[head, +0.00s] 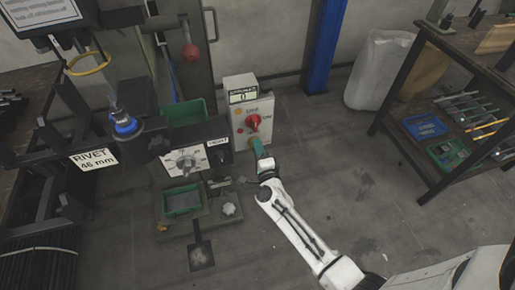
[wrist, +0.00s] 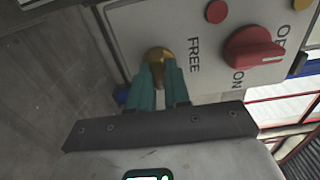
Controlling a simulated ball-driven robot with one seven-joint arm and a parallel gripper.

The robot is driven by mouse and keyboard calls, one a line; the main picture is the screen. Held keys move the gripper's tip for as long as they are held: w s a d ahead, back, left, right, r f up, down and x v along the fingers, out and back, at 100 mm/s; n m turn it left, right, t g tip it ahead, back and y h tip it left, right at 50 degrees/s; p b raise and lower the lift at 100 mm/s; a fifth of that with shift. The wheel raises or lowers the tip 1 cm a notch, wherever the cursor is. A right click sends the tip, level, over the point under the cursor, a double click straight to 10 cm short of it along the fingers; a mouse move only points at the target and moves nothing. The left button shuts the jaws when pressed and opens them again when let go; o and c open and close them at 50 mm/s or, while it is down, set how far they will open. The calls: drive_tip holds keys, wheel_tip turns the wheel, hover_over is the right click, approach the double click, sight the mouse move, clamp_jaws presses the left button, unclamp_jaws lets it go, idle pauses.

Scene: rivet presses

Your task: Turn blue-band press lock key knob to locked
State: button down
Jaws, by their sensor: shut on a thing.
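The press (head: 190,165) with a blue band (head: 124,124) stands left of centre in the head view. Beside it is a pale control box (head: 237,96) with a red switch (head: 253,122). In the wrist view the brass lock key knob (wrist: 158,52) sits on the box face, with the word FREE (wrist: 195,54) beside it. My gripper (wrist: 161,70) has its teal fingers shut on this knob, partly covering it. In the head view my gripper (head: 259,150) is at the lower front of the box and hides the knob. The word LOCKED is not visible.
The red switch (wrist: 253,50) with ON and OFF marks is close to the right of my fingers. A dial panel (head: 187,160) and green bins (head: 183,202) are left of my arm. A shelf bench (head: 450,50) stands right. Open floor lies between.

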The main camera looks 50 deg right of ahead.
drive_tip(key=shift+f, duration=0.1)
drive_tip(key=c, duration=1.1)
unclamp_jaws()
drive_tip(key=p+v, duration=0.1)
drive_tip(key=v, duration=0.9)
drive_tip(key=shift+s+a, duration=0.25)
drive_tip(key=shift+s, duration=0.1)
drive_tip(key=w+a+r+n+g+y+p, duration=0.1)
drive_tip(key=a+r+n+y+p, duration=0.15)
drive_tip(key=a+n+y, duration=0.55)
drive_tip(key=w+a+r+n+g+y+p, duration=0.1)
drive_tip(key=a+r+n+y+p, duration=0.1)
drive_tip(key=a+r+n+y, duration=0.5)
drive_tip(key=s+d+r+n+g+h+p, duration=0.1)
drive_tip(key=s+d+n+g, duration=0.1)
drive_tip(key=s, duration=0.4)
drive_tip(key=s+d+r+n+g+h+p, duration=0.1)
drive_tip(key=s+n+g+h+p, duration=0.1)
drive_tip(key=s+n+g, duration=0.2)
drive_tip(key=s+d+r+n+g+h+p, duration=0.1)
drive_tip(key=s+d+n+g+h, duration=0.1)
drive_tip(key=s+g, duration=0.4)
drive_tip(key=shift+s+d+r+n, duration=0.15)
drive_tip(key=shift+s+n, duration=0.25)
drive_tip(key=shift+s, duration=0.4)
drive_tip(key=shift+s+d+n, duration=0.2)
drive_tip(key=shift+s+n, duration=0.2)
drive_tip(key=shift+s, duration=0.45)
